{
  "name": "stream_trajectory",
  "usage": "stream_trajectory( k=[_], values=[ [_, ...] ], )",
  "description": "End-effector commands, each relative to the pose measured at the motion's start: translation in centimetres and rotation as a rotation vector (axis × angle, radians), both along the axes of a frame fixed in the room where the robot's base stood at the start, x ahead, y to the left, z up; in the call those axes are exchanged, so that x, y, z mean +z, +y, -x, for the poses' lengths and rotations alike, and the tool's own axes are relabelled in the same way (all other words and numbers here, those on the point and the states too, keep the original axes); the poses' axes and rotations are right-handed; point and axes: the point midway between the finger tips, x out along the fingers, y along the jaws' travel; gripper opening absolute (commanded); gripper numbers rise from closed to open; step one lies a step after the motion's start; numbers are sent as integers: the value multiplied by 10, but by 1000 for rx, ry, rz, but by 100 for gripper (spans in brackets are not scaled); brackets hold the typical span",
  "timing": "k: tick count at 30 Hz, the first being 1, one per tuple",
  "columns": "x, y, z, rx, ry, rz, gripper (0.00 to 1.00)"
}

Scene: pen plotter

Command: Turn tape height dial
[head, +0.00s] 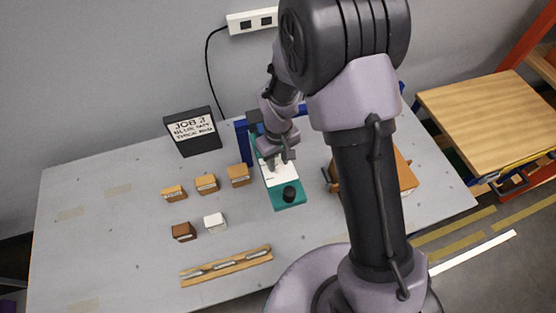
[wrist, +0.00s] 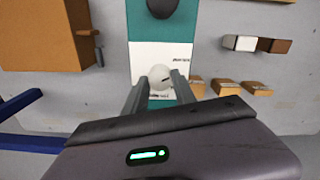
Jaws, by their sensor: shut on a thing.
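A teal device (head: 291,203) stands on the table with a white label panel and a black knob (head: 289,194) at its near end. In the wrist view the black knob (wrist: 161,7) is at the top edge. A round white dial (wrist: 159,74) with a small dark mark sits on the white panel (wrist: 148,55). My gripper (wrist: 160,79) has one finger on each side of the white dial and is shut on it. In the head view my gripper (head: 279,160) is over the far part of the device and hides the dial.
A black sign (head: 192,131) reading "JOB 3" stands at the back. Several small orange blocks (head: 206,184), a brown block (head: 184,232) and a white block (head: 214,222) lie left of the device. A wooden strip (head: 226,266) lies in front. The table's left side is clear.

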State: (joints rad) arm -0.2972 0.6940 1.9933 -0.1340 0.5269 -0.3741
Motion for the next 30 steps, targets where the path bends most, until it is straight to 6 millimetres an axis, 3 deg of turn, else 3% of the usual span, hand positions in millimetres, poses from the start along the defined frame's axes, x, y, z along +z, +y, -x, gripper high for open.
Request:
stream_trajectory(
  k=[21,22,24,25,30],
  values=[
    [1,0,-1,71,-3,-1,0],
    [1,0,-1,71,-3,-1,34],
    [1,0,-1,71,-3,-1,48],
    [1,0,-1,71,-3,-1,54],
    [0,0,-1,71,-2,0,54]
  ],
)
